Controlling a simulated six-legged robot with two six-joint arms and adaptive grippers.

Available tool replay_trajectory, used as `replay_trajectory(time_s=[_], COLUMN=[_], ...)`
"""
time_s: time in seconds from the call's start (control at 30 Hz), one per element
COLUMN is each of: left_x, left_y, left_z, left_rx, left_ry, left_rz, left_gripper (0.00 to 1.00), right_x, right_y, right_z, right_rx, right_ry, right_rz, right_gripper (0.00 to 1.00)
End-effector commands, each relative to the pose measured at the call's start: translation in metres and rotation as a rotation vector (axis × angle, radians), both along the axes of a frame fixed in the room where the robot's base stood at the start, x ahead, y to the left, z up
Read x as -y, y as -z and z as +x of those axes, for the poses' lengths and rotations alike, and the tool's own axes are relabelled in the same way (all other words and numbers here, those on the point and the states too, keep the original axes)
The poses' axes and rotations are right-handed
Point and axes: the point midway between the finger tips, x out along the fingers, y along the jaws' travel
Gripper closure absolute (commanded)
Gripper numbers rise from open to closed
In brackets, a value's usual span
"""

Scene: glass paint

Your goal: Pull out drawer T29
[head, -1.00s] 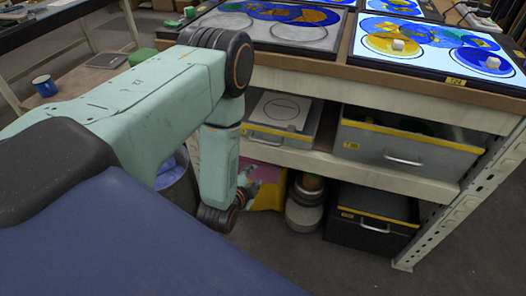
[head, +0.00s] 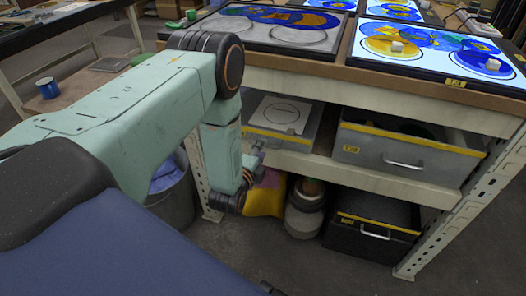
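Two grey drawers with yellow front edges sit side by side on the rack's upper shelf. The right drawer (head: 408,160) has a silver handle and a small yellow tag that seems to read T29, though it is tiny. It looks pushed in, with dark contents showing at its top. My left gripper (head: 257,156) is just in front of the left drawer's lower left corner, mostly behind my wrist. Its fingers are too small and hidden to judge. My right gripper does not clearly show.
A black case (head: 370,236) with a handle stands on the floor under the shelf, beside a round canister (head: 304,212) and a yellow bag (head: 266,198). A metal rack post (head: 455,222) stands at the right. The floor in front is clear. Lit glass panels (head: 440,50) lie on top.

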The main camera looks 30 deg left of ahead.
Motion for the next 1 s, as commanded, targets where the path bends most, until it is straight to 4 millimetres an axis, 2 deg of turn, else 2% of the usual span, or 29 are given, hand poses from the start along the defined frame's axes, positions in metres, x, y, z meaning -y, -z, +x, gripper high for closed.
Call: replay_trajectory(time_s=[0.2,0.53,0.9,1.0], left_x=[-0.004,-0.004,-0.004,-0.004], left_y=[0.006,0.005,0.005,0.006], left_z=[0.02,0.023,0.023,0.022], left_rx=[-0.001,-0.001,-0.002,-0.002], left_ry=[-0.002,-0.002,-0.002,-0.002], left_rz=[-0.001,-0.001,-0.001,-0.001], left_gripper=[0.66,0.66,0.98,1.0], right_x=[0.0,0.0,0.0,0.0], right_y=[0.01,0.01,0.01,0.01], right_z=[0.0,0.0,0.0,0.0], right_rx=[0.0,0.0,0.0,0.0], right_ry=[0.0,0.0,0.0,0.0], right_rz=[0.0,0.0,0.0,0.0], right_gripper=[0.6,0.6,0.6,0.6])
